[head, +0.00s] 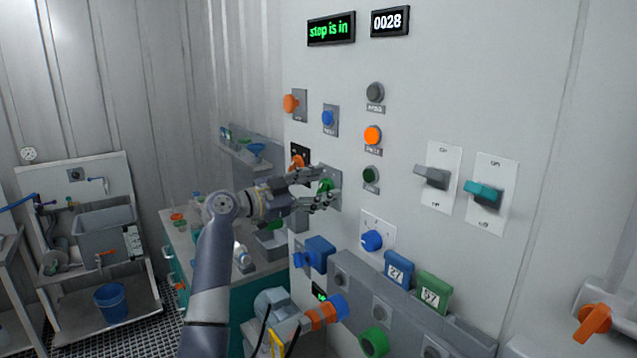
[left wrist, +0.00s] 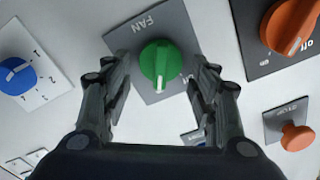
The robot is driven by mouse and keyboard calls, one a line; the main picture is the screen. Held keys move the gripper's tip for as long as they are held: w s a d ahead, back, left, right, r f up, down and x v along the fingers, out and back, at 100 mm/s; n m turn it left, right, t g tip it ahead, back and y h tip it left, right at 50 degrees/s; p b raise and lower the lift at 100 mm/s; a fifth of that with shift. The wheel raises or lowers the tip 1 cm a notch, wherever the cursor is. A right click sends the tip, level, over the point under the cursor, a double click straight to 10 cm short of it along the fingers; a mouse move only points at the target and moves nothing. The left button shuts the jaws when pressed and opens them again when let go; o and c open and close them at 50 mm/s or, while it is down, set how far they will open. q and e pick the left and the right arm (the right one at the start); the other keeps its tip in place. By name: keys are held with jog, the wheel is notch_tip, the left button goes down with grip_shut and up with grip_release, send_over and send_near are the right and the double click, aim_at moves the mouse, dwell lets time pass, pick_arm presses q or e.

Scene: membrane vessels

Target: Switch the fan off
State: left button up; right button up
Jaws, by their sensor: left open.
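The fan switch is a green rotary knob (left wrist: 160,62) on a grey plate (left wrist: 150,32) marked "FAN". In the head view the green knob (head: 325,186) is partly hidden by my left gripper (head: 326,187). My left gripper (left wrist: 160,85) is open, with one finger on each side of the knob. Clear gaps show between the fingers and the knob in the left wrist view. The label by the knob is partly hidden, so its setting is hard to read. My right gripper is not in view.
An orange knob (left wrist: 290,25) on a dark plate and an orange stop button (left wrist: 297,137) are close to the fan plate. A blue selector (head: 371,240) is below it. Grey (head: 432,176) and teal (head: 483,192) levers are to the right. A display (head: 331,29) reads "stop is in".

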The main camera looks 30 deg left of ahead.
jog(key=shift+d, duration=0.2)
pick_arm(q)
jog(key=c, duration=0.8)
jog(key=shift+c, duration=0.8)
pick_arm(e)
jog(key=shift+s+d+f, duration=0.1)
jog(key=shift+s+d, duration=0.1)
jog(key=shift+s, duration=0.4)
